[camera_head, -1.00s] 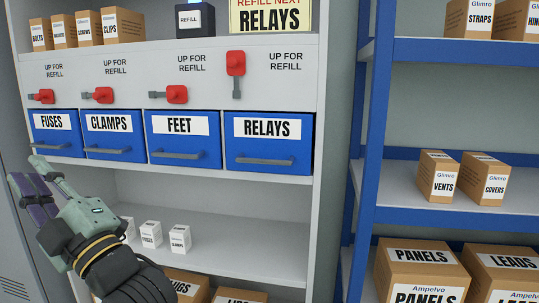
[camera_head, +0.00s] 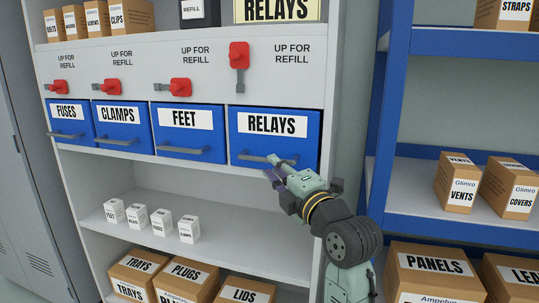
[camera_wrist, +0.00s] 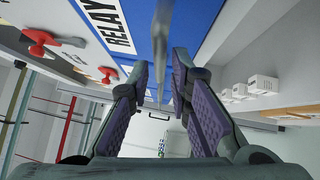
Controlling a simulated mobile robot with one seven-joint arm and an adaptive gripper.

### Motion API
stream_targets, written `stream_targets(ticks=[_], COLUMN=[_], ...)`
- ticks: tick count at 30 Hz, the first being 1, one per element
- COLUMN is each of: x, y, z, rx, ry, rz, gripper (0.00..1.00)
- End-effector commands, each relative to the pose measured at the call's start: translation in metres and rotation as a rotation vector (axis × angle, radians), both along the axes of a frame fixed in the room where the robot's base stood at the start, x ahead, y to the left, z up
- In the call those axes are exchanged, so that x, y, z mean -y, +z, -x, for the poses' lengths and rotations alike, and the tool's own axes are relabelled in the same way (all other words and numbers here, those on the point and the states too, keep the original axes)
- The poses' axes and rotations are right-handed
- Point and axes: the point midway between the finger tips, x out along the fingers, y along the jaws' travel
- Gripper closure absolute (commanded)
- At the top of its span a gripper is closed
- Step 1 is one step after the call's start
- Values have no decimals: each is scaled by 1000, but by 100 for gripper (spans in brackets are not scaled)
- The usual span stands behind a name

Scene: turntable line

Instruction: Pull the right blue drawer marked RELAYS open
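The blue RELAYS drawer (camera_head: 302,147) is rightmost in the drawer row and looks closed. Its grey bar handle (camera_head: 250,157) runs along its lower front. My gripper (camera_head: 276,168) is at the right part of this handle, in front of the drawer. In the wrist view my gripper (camera_wrist: 160,72) has its two purple-padded fingers apart. The handle (camera_wrist: 161,35) shows as a blurred grey bar lined up with the gap between the fingertips, and the drawer front (camera_wrist: 195,20) is close behind it. I cannot tell whether the fingers touch the bar.
The FEET drawer (camera_head: 185,148) is beside it on the left. A red lever (camera_head: 239,60) above RELAYS stands differently from the sideways red lever above FEET (camera_head: 178,87). Small white boxes (camera_head: 188,229) stand on the shelf below. A blue-framed rack (camera_head: 390,100) stands to the right.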

Motion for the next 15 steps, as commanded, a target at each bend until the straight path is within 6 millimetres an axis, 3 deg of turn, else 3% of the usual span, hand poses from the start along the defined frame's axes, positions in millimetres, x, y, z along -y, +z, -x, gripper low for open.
stream_targets(ticks=[6,15], x=[-16,-21], y=[7,6], z=[-29,-39], rx=[-1,1], ry=[1,-1], rz=[-1,0], gripper=[81,81])
